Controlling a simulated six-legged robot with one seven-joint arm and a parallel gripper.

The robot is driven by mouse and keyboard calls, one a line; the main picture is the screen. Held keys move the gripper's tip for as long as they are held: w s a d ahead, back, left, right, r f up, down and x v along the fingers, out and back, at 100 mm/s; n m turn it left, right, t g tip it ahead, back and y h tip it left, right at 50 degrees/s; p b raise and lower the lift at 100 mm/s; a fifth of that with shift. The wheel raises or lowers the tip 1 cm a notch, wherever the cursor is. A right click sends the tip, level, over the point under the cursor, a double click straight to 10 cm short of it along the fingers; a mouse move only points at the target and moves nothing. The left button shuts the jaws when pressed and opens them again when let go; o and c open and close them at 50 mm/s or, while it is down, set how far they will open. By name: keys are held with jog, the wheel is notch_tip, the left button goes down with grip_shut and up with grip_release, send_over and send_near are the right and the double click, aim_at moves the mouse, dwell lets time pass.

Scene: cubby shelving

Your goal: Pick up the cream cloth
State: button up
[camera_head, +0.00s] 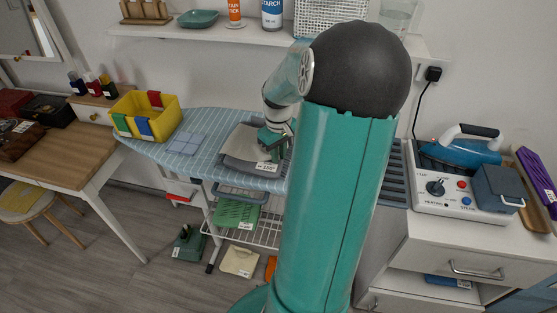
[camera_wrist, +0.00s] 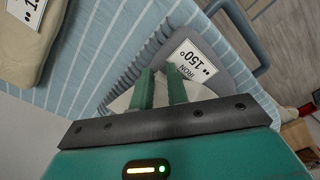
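A cream cloth (camera_wrist: 28,45) with a white printed tag lies on the striped ironing board (camera_wrist: 85,60), at the upper left of the wrist view. In the head view my arm appears to hide that spot. My gripper (camera_wrist: 161,78) is off to its side, over a grey piece with a tag reading "IRON 150°" (camera_wrist: 192,65). In the head view my gripper (camera_head: 272,141) is low over this grey piece (camera_head: 240,150). Its fingers are a little apart with pale material behind or between them; whether they hold it is unclear.
A yellow bin (camera_head: 146,117) and a folded blue cloth (camera_head: 187,143) are on the board's left part. A cream tagged piece (camera_head: 239,262) lies low under the board. An iron (camera_head: 462,150) on its station stands to the right. A wall shelf (camera_head: 200,33) runs behind.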

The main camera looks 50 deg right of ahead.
jog(key=shift+a, duration=0.1)
grip_shut()
notch_tip(320, 180, up, 12)
dwell(0.3)
notch_tip(320, 180, up, 18)
dwell(0.6)
